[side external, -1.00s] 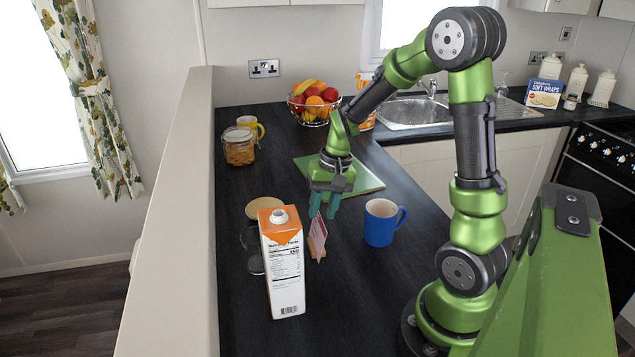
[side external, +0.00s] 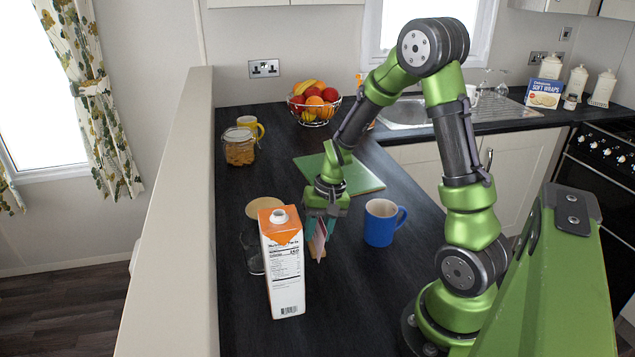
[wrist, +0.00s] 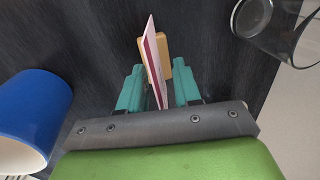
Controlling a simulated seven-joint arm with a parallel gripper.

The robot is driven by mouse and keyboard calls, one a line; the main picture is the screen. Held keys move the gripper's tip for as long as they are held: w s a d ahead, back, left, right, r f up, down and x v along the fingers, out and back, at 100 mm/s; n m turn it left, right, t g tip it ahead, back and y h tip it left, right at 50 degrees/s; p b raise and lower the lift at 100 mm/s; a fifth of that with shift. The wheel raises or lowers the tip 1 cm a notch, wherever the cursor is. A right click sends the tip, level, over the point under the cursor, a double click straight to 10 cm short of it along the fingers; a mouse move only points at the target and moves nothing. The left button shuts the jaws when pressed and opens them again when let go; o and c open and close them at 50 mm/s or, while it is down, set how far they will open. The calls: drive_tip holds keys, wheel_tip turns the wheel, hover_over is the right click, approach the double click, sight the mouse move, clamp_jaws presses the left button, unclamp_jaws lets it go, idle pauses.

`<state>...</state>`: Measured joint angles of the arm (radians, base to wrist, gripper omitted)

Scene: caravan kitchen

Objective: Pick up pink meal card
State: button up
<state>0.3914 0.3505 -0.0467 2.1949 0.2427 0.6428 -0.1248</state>
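The pink meal card (side external: 319,237) stands upright in a small wooden holder (side external: 318,255) on the dark counter, just right of the carton. In the wrist view the card (wrist: 153,58) shows nearly edge-on, with the tan holder (wrist: 165,58) under it. My gripper (side external: 320,226) is low over the card, its teal fingers reaching down around it. In the wrist view my gripper (wrist: 159,88) is open, one finger on each side of the card, with a gap visible on both sides.
A white and orange carton (side external: 284,265) stands close left of the card, with a glass jar (side external: 250,250) behind it. A blue mug (side external: 380,224) stands to the right. A green board (side external: 362,175) lies behind.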

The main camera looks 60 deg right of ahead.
drive_tip(key=shift+f, duration=0.2)
idle(0.4)
clamp_jaws()
